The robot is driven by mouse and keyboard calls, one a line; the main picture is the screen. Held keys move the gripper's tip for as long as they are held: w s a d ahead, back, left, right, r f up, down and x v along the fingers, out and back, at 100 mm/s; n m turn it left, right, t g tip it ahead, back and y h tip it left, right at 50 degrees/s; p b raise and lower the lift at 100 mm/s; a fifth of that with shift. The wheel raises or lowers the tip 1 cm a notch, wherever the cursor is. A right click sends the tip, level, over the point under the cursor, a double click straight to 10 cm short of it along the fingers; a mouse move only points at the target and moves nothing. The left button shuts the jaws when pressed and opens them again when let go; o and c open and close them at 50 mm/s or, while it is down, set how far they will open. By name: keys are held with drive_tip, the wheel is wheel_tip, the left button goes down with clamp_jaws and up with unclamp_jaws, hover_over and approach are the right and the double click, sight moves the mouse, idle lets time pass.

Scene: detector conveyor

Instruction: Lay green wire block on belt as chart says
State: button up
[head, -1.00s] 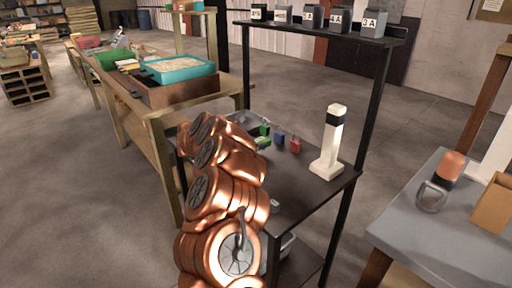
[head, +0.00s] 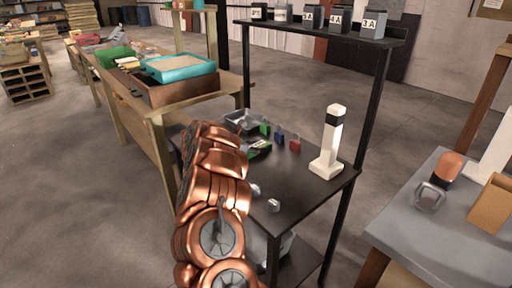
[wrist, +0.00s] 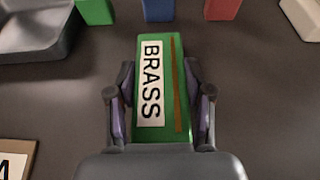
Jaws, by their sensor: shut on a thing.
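A green block (wrist: 174,92) with a white label reading BRASS and a thin brown strip along it lies between the fingers of my gripper (wrist: 159,108). The fingers are shut on its long sides, and it is over the black table (wrist: 265,85). In the head view the green block (head: 259,149) shows just right of my arm, which hides my fingers there. I cannot tell whether it touches the table. I cannot make out a belt. A sheet (head: 494,6) hangs at the upper right; its writing is too small to read.
Smaller green (head: 265,128), blue (head: 279,135) and red (head: 294,143) blocks stand beyond the held block. A grey tray (head: 240,120) is left of them. A white post (head: 331,140) stands on the right. Several labelled grey boxes (head: 340,19) line the upper shelf.

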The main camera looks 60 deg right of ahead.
drive_tip(key=shift+f, duration=0.15)
drive_tip(key=o, duration=1.2)
drive_tip(key=shift+o, duration=0.2)
drive_tip(key=shift+r, duration=0.3)
drive_tip(key=shift+w+a, duration=0.15)
drive_tip(key=shift+a, duration=0.2)
drive_tip(key=b+v, duration=0.2)
drive_tip(key=v, duration=0.9)
drive_tip(key=shift+a, duration=0.1)
drive_tip(key=shift+r, duration=0.1)
